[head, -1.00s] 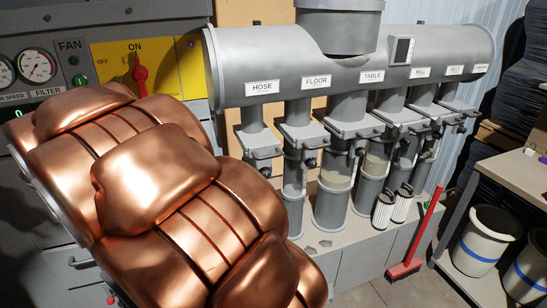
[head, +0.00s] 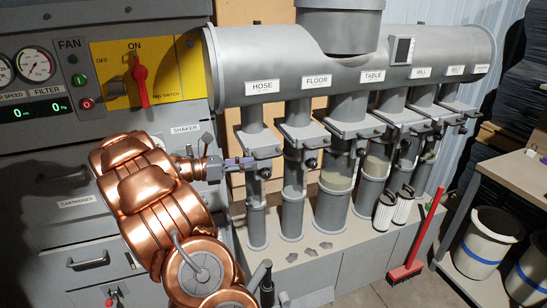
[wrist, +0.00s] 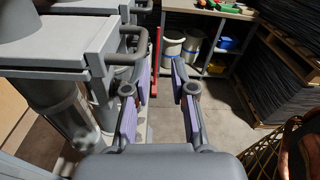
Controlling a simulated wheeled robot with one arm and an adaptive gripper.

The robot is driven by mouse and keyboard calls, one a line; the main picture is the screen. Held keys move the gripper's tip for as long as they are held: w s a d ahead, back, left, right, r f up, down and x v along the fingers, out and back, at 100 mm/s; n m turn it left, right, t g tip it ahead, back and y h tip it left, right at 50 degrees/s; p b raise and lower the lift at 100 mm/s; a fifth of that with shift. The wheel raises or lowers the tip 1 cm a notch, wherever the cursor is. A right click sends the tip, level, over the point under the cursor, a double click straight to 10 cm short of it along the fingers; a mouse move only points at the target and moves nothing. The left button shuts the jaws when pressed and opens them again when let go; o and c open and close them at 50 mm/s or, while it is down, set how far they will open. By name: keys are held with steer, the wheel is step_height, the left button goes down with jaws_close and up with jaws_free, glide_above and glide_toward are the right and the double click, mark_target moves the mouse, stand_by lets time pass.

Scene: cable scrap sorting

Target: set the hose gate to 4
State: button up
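The hose gate (head: 258,143) is the grey slide plate under the HOSE label (head: 262,86), on the leftmost pipe of the manifold. No numbers on it can be read. My gripper (head: 243,163) is just left of and below that gate in the head view; whether it touches cannot be told. In the wrist view my gripper (wrist: 160,92) is open, its purple-padded fingers apart with nothing between them. A grey gate plate (wrist: 55,52) lies left of the fingers there. Its looped handle (wrist: 142,45) ends close to the left finger.
More gates stand to the right, under FLOOR (head: 317,81) and TABLE (head: 372,76). Two cartridges (head: 385,212) and a red broom (head: 420,240) are by the ledge. The fan switch (head: 139,80) is on the panel at left. A bench (head: 495,185) stands at right.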

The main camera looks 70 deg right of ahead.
mark_target(273, 155)
steer(key=shift+n+g+h, duration=0.3)
steer(key=shift+n+g, duration=0.1)
steer(key=shift+w+d+p+x, duration=0.2)
steer(key=shift+w+d+x, duration=0.1)
steer(key=shift+x, duration=1.25)
steer(key=shift+w+d+p+x, duration=0.2)
steer(key=shift+d+p+x, duration=0.05)
steer(key=shift+x, duration=1.3)
steer(key=shift+w+d+p+x, duration=0.2)
steer(key=shift+w+d+x, duration=0.1)
steer(key=shift+x, duration=1.25)
steer(key=shift+f, duration=0.2)
steer(key=shift+c, duration=0.2)
jaws_close()
